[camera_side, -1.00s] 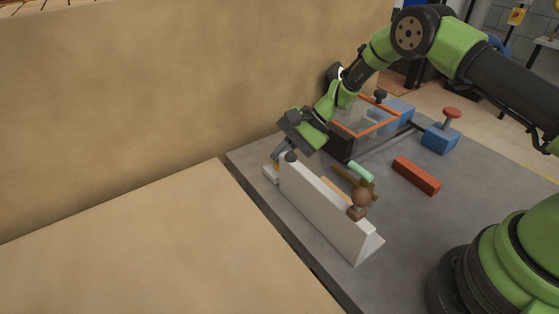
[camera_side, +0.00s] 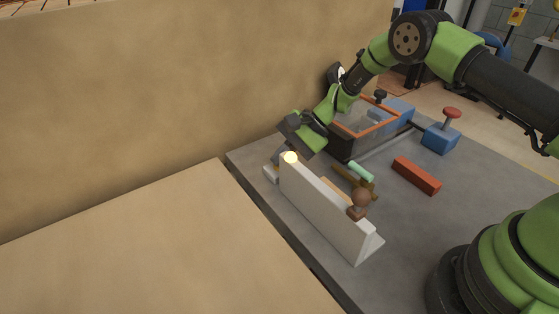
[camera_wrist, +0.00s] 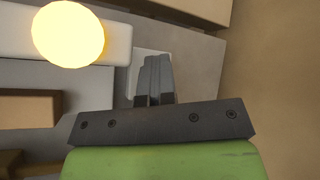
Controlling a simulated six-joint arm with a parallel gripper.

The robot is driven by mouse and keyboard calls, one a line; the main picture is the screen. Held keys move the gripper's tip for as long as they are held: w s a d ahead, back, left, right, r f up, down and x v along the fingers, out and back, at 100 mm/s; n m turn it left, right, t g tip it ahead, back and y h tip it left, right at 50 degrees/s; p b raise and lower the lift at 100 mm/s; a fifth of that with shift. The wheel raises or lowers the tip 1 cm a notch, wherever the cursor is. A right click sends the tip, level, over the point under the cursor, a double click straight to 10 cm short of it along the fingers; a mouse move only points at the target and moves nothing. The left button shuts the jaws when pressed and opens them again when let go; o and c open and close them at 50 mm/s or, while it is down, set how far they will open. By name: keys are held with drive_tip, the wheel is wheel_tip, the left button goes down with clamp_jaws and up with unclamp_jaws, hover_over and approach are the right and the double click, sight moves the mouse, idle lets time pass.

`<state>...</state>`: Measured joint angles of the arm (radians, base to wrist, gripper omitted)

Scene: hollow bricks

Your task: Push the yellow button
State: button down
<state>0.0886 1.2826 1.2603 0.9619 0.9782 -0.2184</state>
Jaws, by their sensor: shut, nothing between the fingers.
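My gripper (camera_side: 279,158) is shut and empty, low at the far end of the white wall-like block (camera_side: 328,212). The wrist view shows its closed fingers (camera_wrist: 155,68) over a small pale base (camera_wrist: 138,85); that base also shows in the side view (camera_side: 270,174). No yellow button surface is visible now; the fingers cover the spot. A round lamp (camera_side: 290,158) glows yellow-white at the far end of the white block, beside the fingers; it is large and bright in the wrist view (camera_wrist: 68,33).
To the right lie a mint cylinder (camera_side: 361,172), a red brick (camera_side: 416,176) and a blue block with a red knob (camera_side: 452,113). An orange-framed glass case (camera_side: 362,123) stands behind. Grey table front is clear.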

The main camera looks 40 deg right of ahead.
drive_tip(key=shift+s+r, duration=0.1)
drive_tip(key=shift+r, duration=3.3)
